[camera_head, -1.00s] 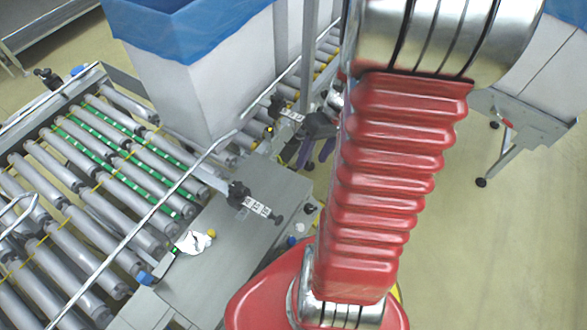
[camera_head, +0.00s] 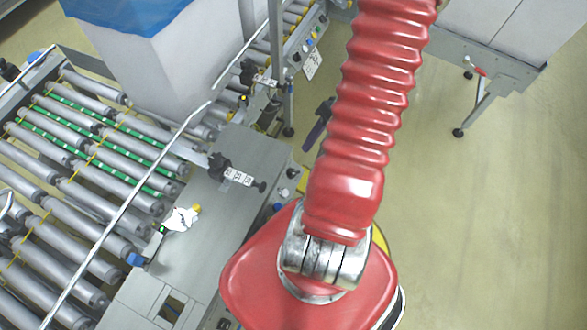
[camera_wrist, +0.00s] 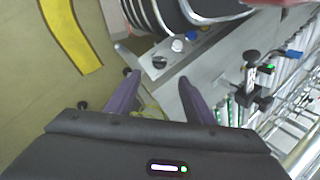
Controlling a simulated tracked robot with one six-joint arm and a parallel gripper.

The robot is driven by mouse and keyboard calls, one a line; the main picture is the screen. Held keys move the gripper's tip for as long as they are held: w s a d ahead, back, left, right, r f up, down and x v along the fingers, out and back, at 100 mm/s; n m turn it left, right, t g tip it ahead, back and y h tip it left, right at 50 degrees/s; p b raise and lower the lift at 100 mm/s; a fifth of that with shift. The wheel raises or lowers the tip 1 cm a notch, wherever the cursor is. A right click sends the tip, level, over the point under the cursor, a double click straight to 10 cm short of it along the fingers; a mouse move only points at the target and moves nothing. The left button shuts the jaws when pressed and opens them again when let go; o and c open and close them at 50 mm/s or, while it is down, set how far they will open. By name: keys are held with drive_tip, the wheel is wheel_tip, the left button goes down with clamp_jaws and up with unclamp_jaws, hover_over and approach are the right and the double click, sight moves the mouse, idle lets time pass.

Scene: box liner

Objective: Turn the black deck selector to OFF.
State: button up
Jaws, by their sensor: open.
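The black deck selector (camera_wrist: 159,62) is a small round knob on the side panel of the grey deck, in the wrist view. It also shows at the deck's right edge in the head view (camera_head: 292,173). I cannot read its setting. My gripper (camera_wrist: 158,76) is open, its two purple fingers pointing towards the panel. The selector appears between the fingertips and a little beyond them; the fingers look apart from it. In the head view only a purple finger shows beside my red arm, and the rest is hidden.
A white button (camera_wrist: 177,45) and a blue button (camera_wrist: 191,35) sit beside the selector. The grey deck (camera_head: 225,245) carries a black clamp (camera_head: 219,167) and a crumpled white piece (camera_head: 180,219). A roller conveyor (camera_head: 75,185) lies left. Open floor lies right.

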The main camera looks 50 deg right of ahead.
sight(296, 172)
drive_tip(key=x, duration=1.3)
drive_tip(key=shift+w+a+f, duration=0.1)
drive_tip(key=shift+w+f, duration=0.05)
drive_tip(key=shift+f, duration=0.15)
